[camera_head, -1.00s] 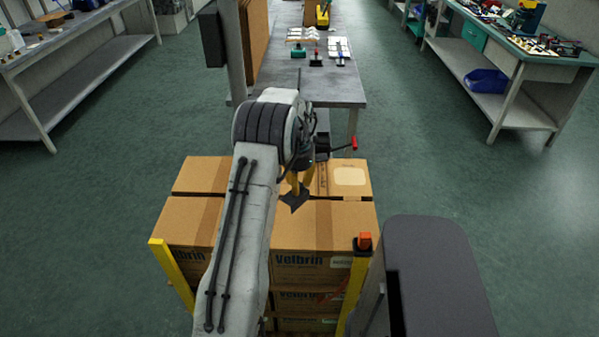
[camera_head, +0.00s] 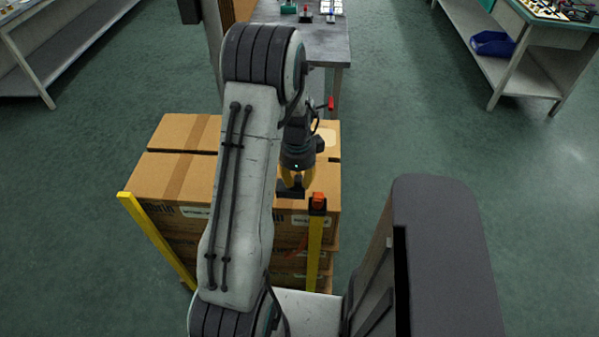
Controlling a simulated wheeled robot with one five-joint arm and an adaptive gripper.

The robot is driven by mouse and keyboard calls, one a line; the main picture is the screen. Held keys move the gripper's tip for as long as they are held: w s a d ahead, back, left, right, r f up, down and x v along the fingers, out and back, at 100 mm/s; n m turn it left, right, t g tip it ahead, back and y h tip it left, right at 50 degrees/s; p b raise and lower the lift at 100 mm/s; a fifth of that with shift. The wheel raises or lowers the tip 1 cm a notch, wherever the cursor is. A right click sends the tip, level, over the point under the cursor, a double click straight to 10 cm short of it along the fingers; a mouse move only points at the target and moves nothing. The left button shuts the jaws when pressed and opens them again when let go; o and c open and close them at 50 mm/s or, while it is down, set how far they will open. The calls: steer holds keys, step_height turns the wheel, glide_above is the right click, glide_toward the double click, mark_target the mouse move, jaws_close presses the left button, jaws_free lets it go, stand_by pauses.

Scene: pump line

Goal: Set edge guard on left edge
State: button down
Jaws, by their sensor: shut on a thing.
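My gripper (camera_head: 293,182) has yellow fingers and points down at the front right part of the carton stack. It is shut on a small dark piece (camera_head: 290,193), which looks like the edge guard; my gripper hides part of it. The piece is near the stack's front top edge, just left of the right yellow post; I cannot tell whether it touches the carton. The carton stack (camera_head: 150,178) is brown, with labels on its front. My arm hides the middle of its top and front. The stack's left edge is free of my gripper.
Another yellow post (camera_head: 315,245) with an orange and black top (camera_head: 318,202) stands at the front right. A grey table (camera_head: 325,45) stands behind. Open floor (camera_head: 70,150) lies left of the stack.

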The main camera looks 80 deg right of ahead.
mark_target(298, 188)
steer(key=shift+f, duration=1.9)
steer(key=shift+a+f+b, duration=0.1)
steer(key=shift+f+b, duration=1.2)
steer(key=shift+b, duration=0.15)
stand_by(0.4)
steer(key=c, duration=1)
jaws_free()
steer(key=shift+w, duration=0.1)
steer(key=shift+c, duration=1.2)
steer(key=shift+o, duration=1.1)
